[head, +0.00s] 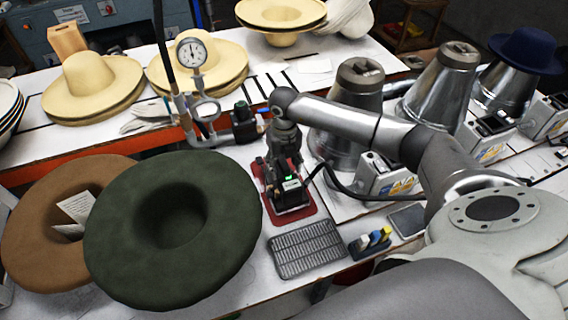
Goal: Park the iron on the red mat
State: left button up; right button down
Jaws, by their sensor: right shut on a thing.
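The red mat (306,215) lies flat on the white bench near the middle of the head view. A dark iron (291,196) with a small lit green panel is on or just over the mat. I cannot tell whether its sole touches. Red mat shows around the iron at the front and sides. My right gripper (284,163) comes down from above and is shut on the iron, its fingers partly hidden by the wrist and the iron. A dark cord runs from the iron to the right. My left gripper is not in view.
Green (230,237) and brown (40,262) felt hats lie left of the mat. A grey ribbed pad (306,249) and a small rack (369,243) are in front. Metal cones (336,138) stand right. A dial gauge stand (191,53) rises behind.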

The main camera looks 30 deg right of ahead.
jog(key=shift+w, duration=0.1)
dwell(0.7)
jog(key=shift+c, duration=2.2)
grip_release()
jog(key=shift+f, duration=0.1)
jog(key=shift+s+f+b, duration=0.3)
notch_tip(320, 180, up, 12)
jog(key=shift+r, duration=0.25)
